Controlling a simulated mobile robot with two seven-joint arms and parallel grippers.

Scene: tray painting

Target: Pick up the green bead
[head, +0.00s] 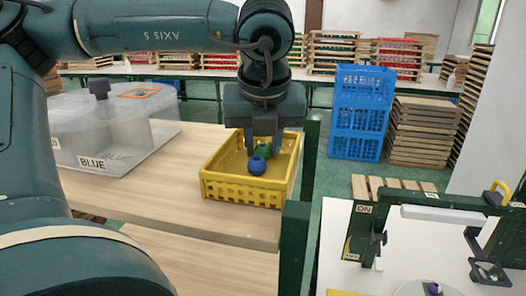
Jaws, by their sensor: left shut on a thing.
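The green bead (263,150) is in the yellow basket (242,190), behind a blue bead (257,166). My left gripper (263,145) points down into the basket and is shut on the green bead. The gripper's fingers partly cover the bead, and I cannot tell whether it touches the basket floor. The blue bead sits in front of the green one, outside the jaws. My right gripper is not in view.
The basket stands near the right edge of a wooden table (150,195), beside dark green posts. A clear container labelled BLUE (105,162) stands at the left. A white table with a dark frame (420,205) is at the lower right. Blue crates (361,115) stand behind.

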